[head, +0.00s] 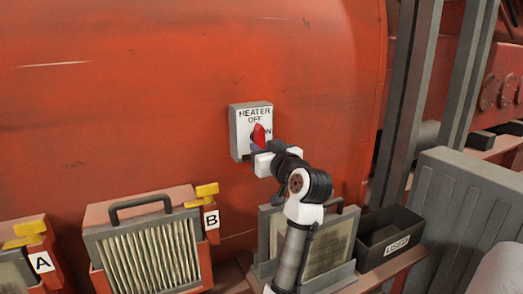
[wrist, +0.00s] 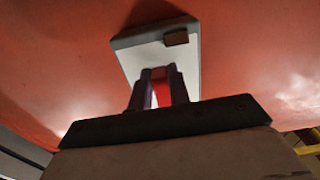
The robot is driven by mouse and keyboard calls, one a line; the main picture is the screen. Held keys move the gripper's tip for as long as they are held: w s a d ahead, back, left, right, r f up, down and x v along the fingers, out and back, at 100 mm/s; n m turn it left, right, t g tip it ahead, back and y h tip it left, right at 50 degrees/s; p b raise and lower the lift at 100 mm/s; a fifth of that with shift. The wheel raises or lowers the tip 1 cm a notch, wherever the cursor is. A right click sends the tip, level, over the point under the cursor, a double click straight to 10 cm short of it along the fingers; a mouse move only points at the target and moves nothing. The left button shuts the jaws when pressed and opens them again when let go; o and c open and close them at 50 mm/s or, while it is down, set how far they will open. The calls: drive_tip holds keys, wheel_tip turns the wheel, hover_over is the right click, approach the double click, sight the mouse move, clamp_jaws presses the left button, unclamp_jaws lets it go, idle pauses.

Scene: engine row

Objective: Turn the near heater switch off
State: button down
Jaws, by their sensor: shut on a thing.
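The heater switch is a pale box (head: 238,118) on the orange-red tank wall, marked HEATER, OFF and ON. Its red knob (head: 259,133) stands out from the plate, its tip pointing up and slightly right, between the OFF and ON marks as seen here. My gripper (head: 259,147) is at the knob, partly hiding the lower plate. In the wrist view, the two fingers of my gripper (wrist: 158,88) are shut on the red knob (wrist: 161,88), with the pale plate (wrist: 150,58) behind them. The knob's base is hidden by the fingers.
Filter B (head: 150,255) stands low at the left, with a yellow latch (head: 205,191) beside it. Another filter (head: 325,250) and a dark bin marked USED (head: 389,238) are below my arm. Grey posts (head: 408,95) rise at the right. The wall around the switch is clear.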

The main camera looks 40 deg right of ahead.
drive_tip(key=shift+s+r, duration=0.1)
drive_tip(key=shift+r, duration=0.3)
drive_tip(key=c, duration=1.4)
unclamp_jaws()
drive_tip(key=shift+d, duration=0.1)
drive_tip(key=shift+o, duration=0.4)
drive_tip(key=shift+f, duration=0.15)
drive_tip(key=shift+f, duration=0.1)
drive_tip(key=b+v, duration=0.2)
drive_tip(key=v, duration=1.1)
drive_tip(key=shift+s+a+b, duration=0.25)
drive_tip(key=shift+s+b, duration=0.05)
drive_tip(key=shift+s, duration=0.05)
